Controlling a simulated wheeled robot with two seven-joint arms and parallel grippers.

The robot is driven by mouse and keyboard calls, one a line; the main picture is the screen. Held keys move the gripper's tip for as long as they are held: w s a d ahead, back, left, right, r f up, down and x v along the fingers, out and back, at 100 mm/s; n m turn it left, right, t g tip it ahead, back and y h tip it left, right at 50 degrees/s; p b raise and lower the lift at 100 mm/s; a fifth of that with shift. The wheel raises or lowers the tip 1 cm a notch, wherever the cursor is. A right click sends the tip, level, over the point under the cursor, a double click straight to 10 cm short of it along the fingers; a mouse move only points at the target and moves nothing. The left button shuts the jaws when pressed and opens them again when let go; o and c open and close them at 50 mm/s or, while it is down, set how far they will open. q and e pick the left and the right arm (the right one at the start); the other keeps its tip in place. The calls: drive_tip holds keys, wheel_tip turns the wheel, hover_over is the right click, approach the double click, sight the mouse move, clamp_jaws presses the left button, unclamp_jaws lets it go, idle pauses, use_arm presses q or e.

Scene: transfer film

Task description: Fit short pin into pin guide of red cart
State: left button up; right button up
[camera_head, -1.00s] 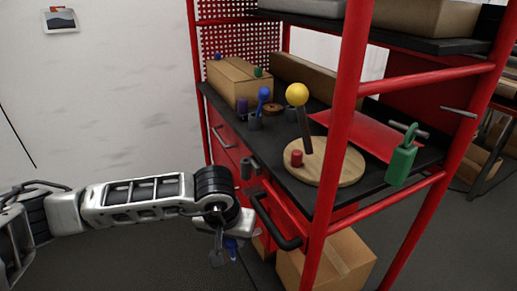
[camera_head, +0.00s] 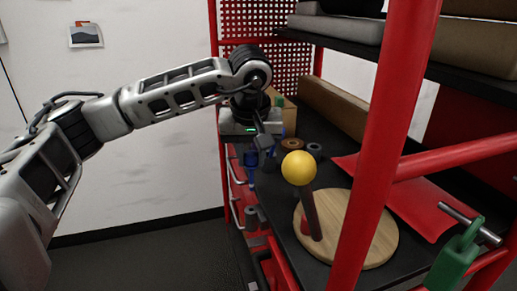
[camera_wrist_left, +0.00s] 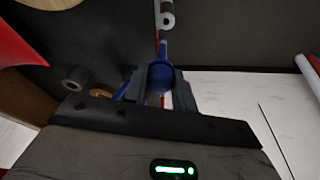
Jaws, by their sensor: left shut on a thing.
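My left gripper (camera_head: 252,154) is shut on a short blue pin (camera_head: 250,172), held pointing down beside the red cart's front edge. The pin's round blue head (camera_wrist_left: 161,76) shows between the jaws in the left wrist view. A grey pin guide (camera_head: 251,217) is fixed on the front side of the red cart (camera_head: 270,262), lower and nearer than the held pin; a grey ring, likely the guide (camera_wrist_left: 166,19), shows at the top of the left wrist view. The pin is apart from the guide. My right gripper is not in view.
On the cart's dark top are a round wooden board (camera_head: 370,243) with a yellow-ball lever (camera_head: 299,169), a brown ring (camera_head: 292,145) and a grey holder (camera_head: 315,151). Floor at left is clear.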

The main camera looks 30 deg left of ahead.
sight(250, 169)
use_arm(q)
drive_tip(key=shift+s+r, duration=0.1)
drive_tip(key=shift+s, duration=0.15)
drive_tip(key=shift+d+f, duration=0.1)
drive_tip(key=shift+f, duration=0.2)
drive_tip(key=shift+f+b, duration=0.65)
drive_tip(key=shift+b, duration=0.05)
wheel_tip(250, 169, down, 3)
drive_tip(key=shift+r+b, duration=0.1)
drive_tip(key=shift+b, duration=0.95)
drive_tip(key=shift+f, duration=0.25)
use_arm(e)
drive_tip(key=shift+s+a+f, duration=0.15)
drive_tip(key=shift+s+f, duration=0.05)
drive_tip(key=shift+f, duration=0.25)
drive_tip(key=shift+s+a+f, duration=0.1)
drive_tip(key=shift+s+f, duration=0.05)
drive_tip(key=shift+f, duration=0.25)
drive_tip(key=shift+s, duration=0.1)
